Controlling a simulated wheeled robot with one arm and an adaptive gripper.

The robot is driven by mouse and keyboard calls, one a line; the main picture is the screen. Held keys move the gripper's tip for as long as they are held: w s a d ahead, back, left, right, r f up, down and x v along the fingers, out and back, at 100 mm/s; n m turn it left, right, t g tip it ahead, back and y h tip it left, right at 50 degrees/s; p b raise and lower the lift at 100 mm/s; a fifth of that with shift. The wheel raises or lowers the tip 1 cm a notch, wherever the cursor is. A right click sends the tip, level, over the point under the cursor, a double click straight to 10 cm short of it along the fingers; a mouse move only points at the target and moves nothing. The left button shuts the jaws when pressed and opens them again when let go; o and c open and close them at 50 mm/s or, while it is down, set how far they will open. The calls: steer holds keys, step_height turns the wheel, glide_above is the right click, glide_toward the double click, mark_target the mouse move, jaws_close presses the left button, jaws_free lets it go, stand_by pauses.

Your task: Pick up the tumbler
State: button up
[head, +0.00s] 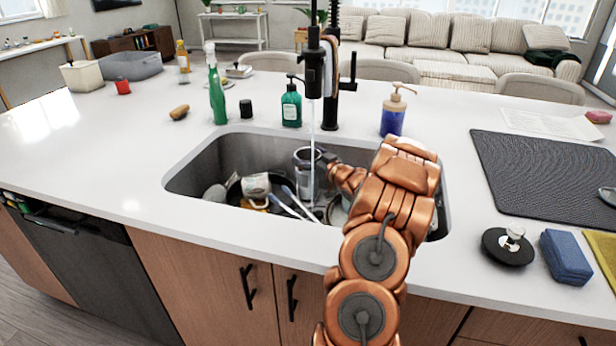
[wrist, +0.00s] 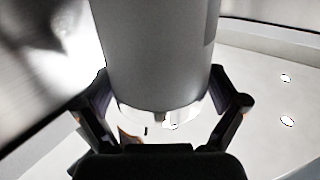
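The tumbler (head: 304,160) is a grey, metallic-looking cylinder in the sink, just left of my gripper (head: 327,163) in the head view. In the wrist view the large grey cylinder of the tumbler (wrist: 158,50) fills the upper middle, between the spread fingers of my gripper (wrist: 160,98). The fingers stand wide apart, one on each side of it. Whether the pads touch its wall cannot be told. My arm covers the right part of the sink in the head view.
Water runs from the black faucet (head: 313,75) in front of the tumbler. The sink (head: 205,165) also holds a white mug (head: 256,185), a dark pan and utensils. A green soap bottle (head: 291,105) and a blue pump bottle (head: 393,115) stand behind it.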

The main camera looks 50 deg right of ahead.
steer(key=c, duration=1.4)
steer(key=shift+r, duration=0.1)
